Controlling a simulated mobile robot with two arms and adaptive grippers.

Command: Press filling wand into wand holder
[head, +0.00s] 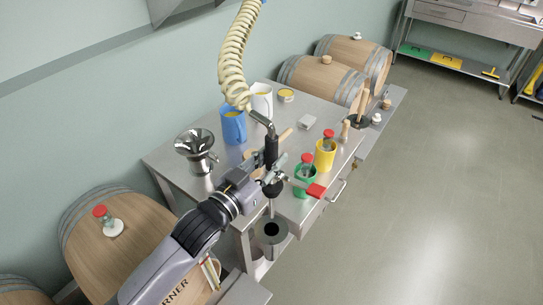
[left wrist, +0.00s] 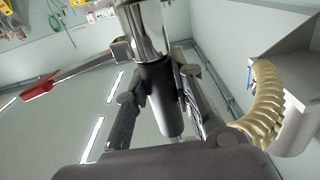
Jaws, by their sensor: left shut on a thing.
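The filling wand (head: 271,150) hangs upright at the table's front edge, with a black grip, a red-tipped lever (head: 316,190) and a cream coiled hose (head: 233,55) at its top. My left gripper (head: 268,172) is shut on it. In the left wrist view the fingers (left wrist: 160,100) sit either side of the wand's black grip (left wrist: 162,95). A thin tube runs down below a dark disc. Under it is a steel cylinder with a dark round opening (head: 271,230), which looks like the wand holder. Whether the tip is inside the opening is unclear. My right gripper is out of view.
The steel table (head: 170,160) holds a blue jug (head: 233,127), a steel funnel-like vessel (head: 195,150), a yellow cup (head: 325,157) and a green cup (head: 304,182) close to the wand. Wooden barrels (head: 115,240) stand left and behind. The floor at right is clear.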

